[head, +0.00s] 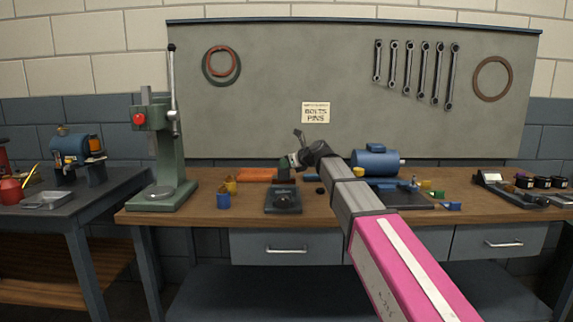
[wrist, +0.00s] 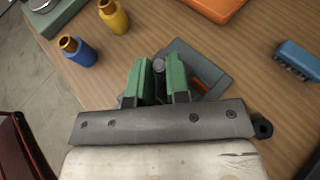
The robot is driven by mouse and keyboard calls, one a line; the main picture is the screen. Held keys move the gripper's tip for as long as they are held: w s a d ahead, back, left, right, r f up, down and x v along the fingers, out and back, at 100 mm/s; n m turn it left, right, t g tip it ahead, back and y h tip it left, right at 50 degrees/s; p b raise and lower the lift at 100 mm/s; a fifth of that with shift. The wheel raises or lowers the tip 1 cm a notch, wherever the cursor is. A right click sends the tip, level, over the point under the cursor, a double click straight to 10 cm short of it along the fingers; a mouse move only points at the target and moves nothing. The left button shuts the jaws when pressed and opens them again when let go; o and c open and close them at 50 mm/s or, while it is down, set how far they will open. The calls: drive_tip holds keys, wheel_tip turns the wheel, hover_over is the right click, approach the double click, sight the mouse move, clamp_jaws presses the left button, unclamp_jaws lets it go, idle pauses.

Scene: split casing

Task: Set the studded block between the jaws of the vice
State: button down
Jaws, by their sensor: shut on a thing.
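My gripper (head: 286,162) has green fingers that also show in the wrist view (wrist: 159,82). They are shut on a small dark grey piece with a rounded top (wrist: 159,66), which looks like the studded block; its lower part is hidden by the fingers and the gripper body. Below it on the bench is a low dark fixture (head: 283,203), which may be the vice. In the wrist view the fixture shows as a grey frame (wrist: 215,62) with some orange inside, partly behind the fingers. I cannot make out its jaws clearly. The held piece appears above the fixture.
Blue (head: 223,201) and yellow (head: 231,184) bottles stand left of the fixture. An orange block (head: 256,175) lies behind it, and a blue bristled piece (wrist: 297,60) lies right. A green press (head: 165,160) stands far left. A blue motor (head: 376,162) is right of my arm.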

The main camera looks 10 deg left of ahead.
sight(286, 180)
drive_tip(key=shift+f, duration=2.3)
idle(2.0)
drive_tip(key=c, duration=1)
unclamp_jaws()
drive_tip(key=shift+r, duration=4)
drive_tip(key=shift+d, duration=0.1)
